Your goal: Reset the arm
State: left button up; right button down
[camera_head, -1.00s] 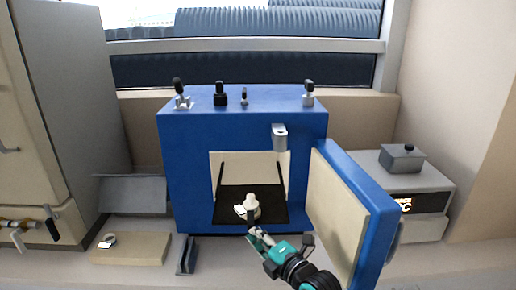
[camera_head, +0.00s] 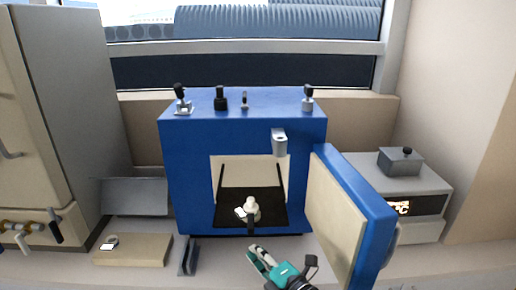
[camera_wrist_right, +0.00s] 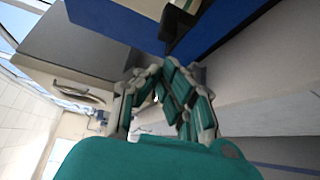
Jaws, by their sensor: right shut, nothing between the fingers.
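My right gripper (camera_head: 253,252) is shut and empty. It is low in the head view, in front of the blue oven (camera_head: 185,180) and apart from it. It also shows in the right wrist view (camera_wrist_right: 160,75), its fingers angled together with nothing seen between them. A white rounded piece (camera_head: 251,203) with a dark handle-like part stands on the black floor plate (camera_head: 230,197) inside the oven's open chamber. A small white item (camera_head: 240,212) lies beside it. The oven door (camera_head: 345,215) is swung open to the right. My left gripper is not in view.
Several small fittings stand on the oven top.

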jog(key=shift+s+f, duration=0.1)
jog(key=s+d+f+m+g+h+b, duration=0.1)
jog(key=s+d+f+m+g+h, duration=0.2)
jog(key=f, duration=1)
jog(key=s+d+f+m+h+b, duration=0.1)
jog(key=s+d+f+m, duration=0.3)
jog(key=f, duration=0.8)
jog(key=s+d+f+m+g+h+b, duration=0.15)
jog(key=d+f+m, duration=0.35)
jog(key=f, duration=0.8)
jog(key=s+d+f+m+g+h+b, duration=0.1)
jog(key=s+d+f+m+g, duration=0.15)
jog(key=s+f, duration=0.6)
jog(key=s+d+f+m+g+h, duration=0.2)
jog(key=s+d+f+m, duration=0.2)
jog(key=s+f, duration=0.5)
jog(key=s+d+f+m+g, duration=0.1)
jog(key=s+f+m+g, duration=0.1)
jog(key=s, duration=0.9)
jog(key=s+d+f+m+g+h+b, duration=0.1)
jog(key=s+d+f+m+g, duration=0.1)
jog(key=s, duration=0.9)
notch_tip(320, 180, down, 3)
jog(key=shift+s+d+r+m, duration=0.1)
jog(key=shift+s+d+m, duration=0.15)
jog(key=shift+m, duration=0.5)
